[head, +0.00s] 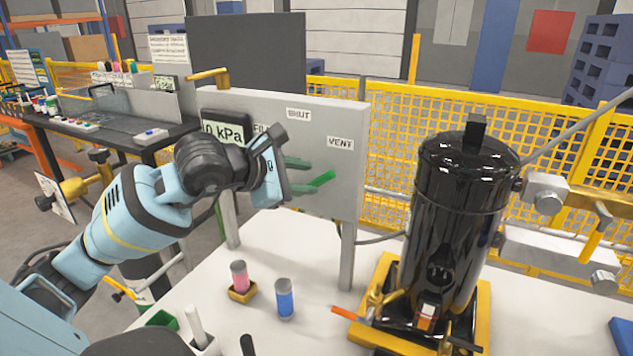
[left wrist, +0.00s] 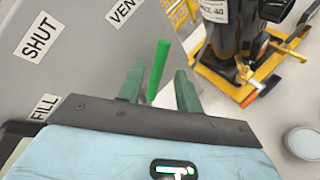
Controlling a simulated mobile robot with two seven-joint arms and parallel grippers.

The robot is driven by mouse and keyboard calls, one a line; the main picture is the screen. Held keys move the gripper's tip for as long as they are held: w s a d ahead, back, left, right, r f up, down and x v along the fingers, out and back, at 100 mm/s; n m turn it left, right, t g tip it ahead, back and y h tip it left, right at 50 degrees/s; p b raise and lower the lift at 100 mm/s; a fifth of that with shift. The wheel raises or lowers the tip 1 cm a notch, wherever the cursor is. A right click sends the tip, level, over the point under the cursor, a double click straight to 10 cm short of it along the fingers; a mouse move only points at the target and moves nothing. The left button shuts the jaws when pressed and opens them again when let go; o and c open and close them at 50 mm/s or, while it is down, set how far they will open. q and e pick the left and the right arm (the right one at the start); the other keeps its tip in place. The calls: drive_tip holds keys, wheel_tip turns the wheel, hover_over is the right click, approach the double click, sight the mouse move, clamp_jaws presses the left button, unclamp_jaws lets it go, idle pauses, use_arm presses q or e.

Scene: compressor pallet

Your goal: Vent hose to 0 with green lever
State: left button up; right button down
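The grey panel (head: 300,110) carries the labels SHUT (head: 298,114), VENT (head: 340,143) and FILL, which my arm partly covers in the head view. The green lever (head: 323,179) slants up to the right, its end below the VENT label. My left gripper (head: 311,176) is at the panel with its green fingers apart. In the left wrist view the lever (left wrist: 158,70) stands between the two fingers, with a gap visible on each side. The gauge display (head: 226,131) reads 0 kPa, its left edge close to my arm. My right gripper is not in view.
A black compressor (head: 460,210) stands in a yellow cradle (head: 480,305) right of the panel. A pink cylinder (head: 239,277) and a blue cylinder (head: 284,300) stand on the white table (head: 320,325). Yellow fencing (head: 560,150) is behind. A dark workbench (head: 120,130) is at left.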

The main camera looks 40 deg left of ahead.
use_arm(q)
drive_tip(key=shift+v, duration=1.1)
